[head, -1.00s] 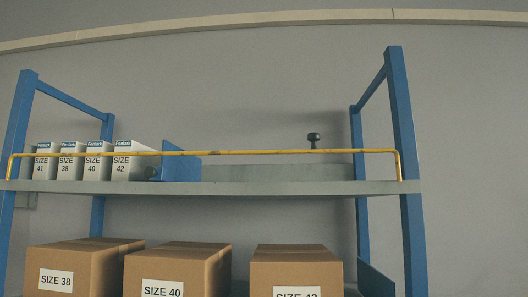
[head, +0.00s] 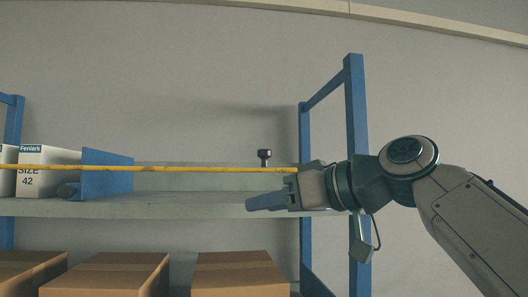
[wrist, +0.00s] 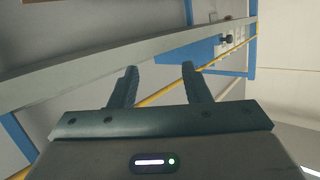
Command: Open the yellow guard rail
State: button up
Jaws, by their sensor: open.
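The yellow guard rail (head: 200,169) is a thin bar running along the front of the upper shelf. Its right end is hidden behind my gripper and wrist. My gripper (head: 250,203) is open at the right part of the shelf front, with its fingers pointing left and showing just below the rail. In the wrist view, the rail (wrist: 158,95) runs diagonally across the gap between my two open fingers (wrist: 159,68). I cannot tell whether it lies between them in depth or beyond them.
The grey upper shelf (head: 200,207) carries a SIZE 42 box (head: 47,170) and a blue divider (head: 108,172). A black knob (head: 264,154) stands behind the rail. A blue post (head: 357,110) rises close behind my wrist. Cardboard boxes (head: 105,275) sit below.

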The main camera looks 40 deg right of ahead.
aim_at(270, 152)
jog(key=s+d+r+t+p, duration=0.1)
jog(key=s+d+r+t, duration=0.2)
jog(key=s+d+r, duration=0.5)
jog(key=p+x, duration=0.1)
jog(key=x, duration=0.4)
jog(key=p+x, duration=0.1)
jog(key=x, duration=0.4)
jog(key=p+x, duration=0.1)
jog(key=x, duration=0.4)
jog(key=shift+w+a+r, duration=0.1)
jog(key=shift+a+r, duration=0.1)
jog(key=shift+a, duration=0.15)
jog(key=shift+n, duration=0.3)
grip_shut()
